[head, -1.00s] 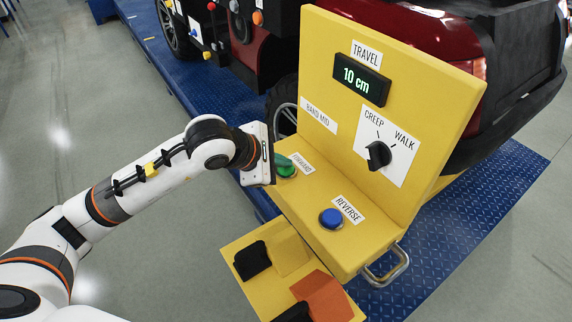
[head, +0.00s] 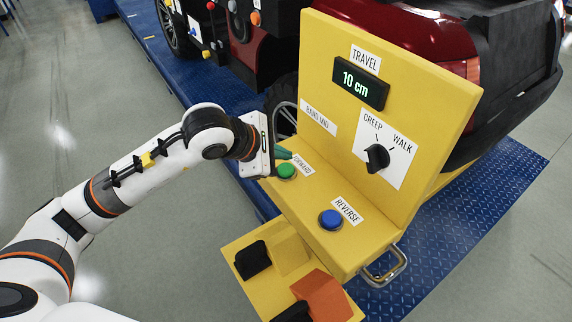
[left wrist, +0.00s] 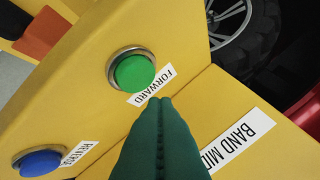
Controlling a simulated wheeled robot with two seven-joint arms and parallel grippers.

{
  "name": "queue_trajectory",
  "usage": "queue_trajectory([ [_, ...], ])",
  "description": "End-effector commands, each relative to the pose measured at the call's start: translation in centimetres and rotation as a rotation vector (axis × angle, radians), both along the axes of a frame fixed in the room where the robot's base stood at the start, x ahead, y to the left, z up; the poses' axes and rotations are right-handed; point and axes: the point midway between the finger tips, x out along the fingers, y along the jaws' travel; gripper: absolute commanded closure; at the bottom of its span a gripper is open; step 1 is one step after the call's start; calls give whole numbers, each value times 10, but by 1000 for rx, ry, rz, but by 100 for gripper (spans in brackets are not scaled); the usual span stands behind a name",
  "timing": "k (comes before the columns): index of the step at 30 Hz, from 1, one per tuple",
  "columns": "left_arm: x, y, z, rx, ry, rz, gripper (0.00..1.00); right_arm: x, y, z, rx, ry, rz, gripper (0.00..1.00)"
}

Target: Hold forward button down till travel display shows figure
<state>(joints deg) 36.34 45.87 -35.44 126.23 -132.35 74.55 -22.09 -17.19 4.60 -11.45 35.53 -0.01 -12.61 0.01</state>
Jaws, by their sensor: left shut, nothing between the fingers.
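The green forward button (head: 287,170) sits on the ledge of the yellow console, beside its FORWARD label. The travel display (head: 360,84) on the upright panel reads 10 cm. My left gripper (head: 284,154) is shut and empty, its green fingertips just behind the forward button and apart from it in the head view. In the left wrist view the whole face of the button (left wrist: 135,72) shows, and the closed fingertips (left wrist: 160,102) are over the edge of the FORWARD label. My right gripper is not in view.
A blue reverse button (head: 331,219) sits on the same ledge to the right. A black selector knob (head: 377,157) is between CREEP and WALK labels. A BAND MID label (head: 318,117) is on the panel. A metal handle (head: 386,267) sticks out at the ledge's right side.

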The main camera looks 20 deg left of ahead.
Motion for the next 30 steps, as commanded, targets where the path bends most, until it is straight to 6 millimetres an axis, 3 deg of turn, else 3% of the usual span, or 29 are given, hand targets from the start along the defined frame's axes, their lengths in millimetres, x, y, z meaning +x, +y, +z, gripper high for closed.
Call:
queue_trajectory([
  [11,0,0,39,-1,-1,0,100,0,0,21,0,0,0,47],
  [26,0,0,40,-1,0,-1,100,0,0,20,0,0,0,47],
  [30,-8,-19,38,-87,19,-42,100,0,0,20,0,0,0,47],
])
